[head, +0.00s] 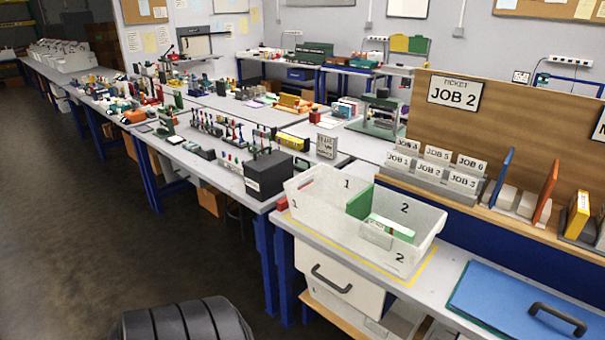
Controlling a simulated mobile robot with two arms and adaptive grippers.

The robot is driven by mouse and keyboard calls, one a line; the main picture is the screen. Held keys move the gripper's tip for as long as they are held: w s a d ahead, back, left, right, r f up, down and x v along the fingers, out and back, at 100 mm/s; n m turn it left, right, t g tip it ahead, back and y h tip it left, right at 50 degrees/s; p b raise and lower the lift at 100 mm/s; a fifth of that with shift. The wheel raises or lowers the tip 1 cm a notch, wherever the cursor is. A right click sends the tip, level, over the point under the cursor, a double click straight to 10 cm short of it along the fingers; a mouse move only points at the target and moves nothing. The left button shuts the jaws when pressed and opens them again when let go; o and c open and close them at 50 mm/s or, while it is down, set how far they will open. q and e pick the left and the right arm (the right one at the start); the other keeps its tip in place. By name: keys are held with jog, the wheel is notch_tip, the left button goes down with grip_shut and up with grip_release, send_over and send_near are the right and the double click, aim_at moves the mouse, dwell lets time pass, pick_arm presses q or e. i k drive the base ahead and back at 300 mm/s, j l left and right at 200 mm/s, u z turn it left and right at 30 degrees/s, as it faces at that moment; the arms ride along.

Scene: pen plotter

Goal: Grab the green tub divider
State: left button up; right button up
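The green tub divider (360,201) stands upright across the middle of a translucent white tub (320,201). It splits the tub into a compartment marked 1 on the left and one marked 2 on the right. The divider's lower part is hidden by the tub's near wall. A green and white item (391,228) lies in compartment 2, close to the divider. The tub sits on the bench inside a yellow outline. Neither of my grippers is in view.
A black box (268,175) stands left of the tub. Behind it is a rack of JOB cards (430,172) before a wooden board (520,125). A blue panel with a dark handle (557,318) lies at right. A drawer (340,286) is below the tub. The floor at left is clear.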

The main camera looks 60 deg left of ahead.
aim_at(359, 207)
jog(key=u, duration=1.55)
jog(key=i+u, duration=0.2)
jog(key=i+j, duration=0.05)
jog(key=i, duration=0.05)
